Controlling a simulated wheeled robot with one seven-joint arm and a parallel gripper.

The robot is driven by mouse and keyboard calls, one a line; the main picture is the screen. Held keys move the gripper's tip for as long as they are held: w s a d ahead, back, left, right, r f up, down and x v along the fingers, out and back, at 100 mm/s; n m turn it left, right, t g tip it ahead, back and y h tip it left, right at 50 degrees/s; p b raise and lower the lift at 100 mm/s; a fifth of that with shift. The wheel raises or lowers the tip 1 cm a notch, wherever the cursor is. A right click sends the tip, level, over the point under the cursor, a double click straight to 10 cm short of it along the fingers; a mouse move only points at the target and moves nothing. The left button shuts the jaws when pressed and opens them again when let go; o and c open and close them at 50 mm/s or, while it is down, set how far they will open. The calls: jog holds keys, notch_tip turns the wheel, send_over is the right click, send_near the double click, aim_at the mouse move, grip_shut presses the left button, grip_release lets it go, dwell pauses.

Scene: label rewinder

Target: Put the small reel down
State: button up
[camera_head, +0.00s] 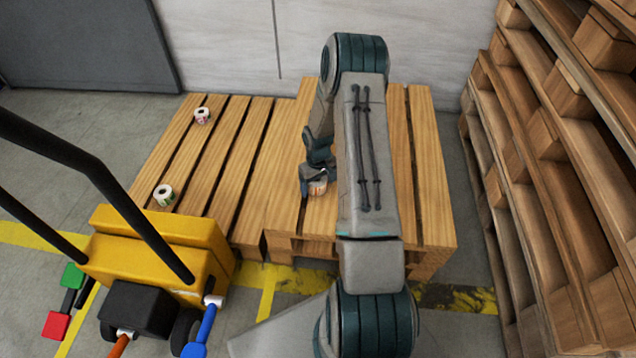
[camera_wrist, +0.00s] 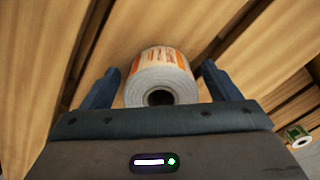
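A small label reel with orange and white print (camera_wrist: 160,72) lies on its side between the two fingers of my gripper (camera_wrist: 160,85) in the wrist view. The fingers stand apart, with a narrow strip of wood showing on each side of the reel. The reel appears to rest on the slats of the right pallet (camera_head: 420,150). In the head view the reel (camera_head: 318,188) shows just below my gripper (camera_head: 314,174), partly covered by it. Its contact with the wood is hard to see.
A green-marked reel (camera_head: 164,195) and a pink-marked reel (camera_head: 202,116) stand on the left pallet (camera_head: 225,150). The green one also shows in the wrist view (camera_wrist: 298,138). A yellow truck (camera_head: 200,245) is at front left. Stacked pallets (camera_head: 550,150) rise at right.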

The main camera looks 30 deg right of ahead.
jog(key=s+a+r+p, duration=0.2)
jog(key=r, duration=1)
jog(key=s+a+r+p, duration=0.1)
jog(key=a+r+p, duration=0.2)
jog(key=r, duration=0.8)
jog(key=s+a+r, duration=0.5)
jog(key=s+r, duration=0.3)
jog(key=s, duration=0.2)
jog(key=s+a+r+m+t, duration=0.1)
jog(key=s+a+r, duration=0.5)
jog(key=s, duration=0.5)
jog(key=shift+s+r, duration=0.15)
jog(key=shift+r, duration=0.8)
